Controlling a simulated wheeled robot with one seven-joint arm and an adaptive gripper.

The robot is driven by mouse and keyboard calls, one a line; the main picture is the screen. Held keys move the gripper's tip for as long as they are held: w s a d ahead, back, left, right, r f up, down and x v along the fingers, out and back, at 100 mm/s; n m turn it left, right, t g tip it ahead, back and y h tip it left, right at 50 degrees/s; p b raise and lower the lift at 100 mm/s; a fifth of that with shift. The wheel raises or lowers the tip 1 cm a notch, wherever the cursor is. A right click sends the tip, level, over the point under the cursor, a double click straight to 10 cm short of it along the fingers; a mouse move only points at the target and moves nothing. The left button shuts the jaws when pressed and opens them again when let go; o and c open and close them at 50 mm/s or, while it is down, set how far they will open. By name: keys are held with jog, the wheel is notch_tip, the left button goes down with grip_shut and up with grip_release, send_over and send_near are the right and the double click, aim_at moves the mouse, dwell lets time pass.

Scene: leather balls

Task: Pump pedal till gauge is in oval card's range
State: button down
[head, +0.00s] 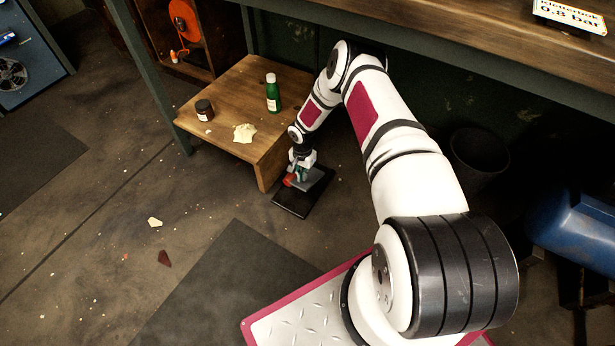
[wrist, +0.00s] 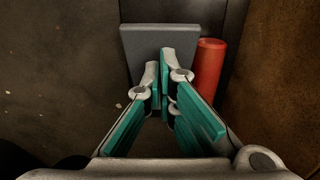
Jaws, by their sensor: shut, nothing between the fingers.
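The pedal (head: 320,181) is a grey plate over a black base (head: 296,204) on the floor, beside the low wooden bench. In the wrist view the grey pedal plate (wrist: 150,38) lies just beyond my fingertips, with a red cylinder (wrist: 208,66) to its right. My gripper (head: 298,170) points down at the pedal, and its teal fingers (wrist: 163,62) are shut and empty. I cannot tell whether the fingertips touch the plate. A rectangular card (head: 571,14) reading 0.8 bar sits on the tabletop at top right. No gauge or oval card shows in these views.
The low bench (head: 232,92) holds a green bottle (head: 272,95), a dark jar (head: 204,110) and a pale scrap (head: 244,133). A blue tank (head: 580,228) and a dark bin (head: 479,152) stand at right. The floor left of the pedal is mostly clear, with small scraps.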

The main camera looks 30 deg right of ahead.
aim_at(304, 183)
jog(key=shift+f, duration=0.1)
dwell(0.4)
jog(key=shift+f+b, duration=0.9)
jog(key=shift+f, duration=0.35)
jog(key=shift+s+f, duration=0.1)
jog(key=shift+f, duration=2.05)
jog(key=shift+d, duration=0.1)
jog(key=shift+r, duration=0.15)
jog(key=shift+r+p, duration=0.3)
jog(key=shift+p, duration=0.05)
jog(key=shift+r+p, duration=1.45)
jog(key=shift+r, duration=0.6)
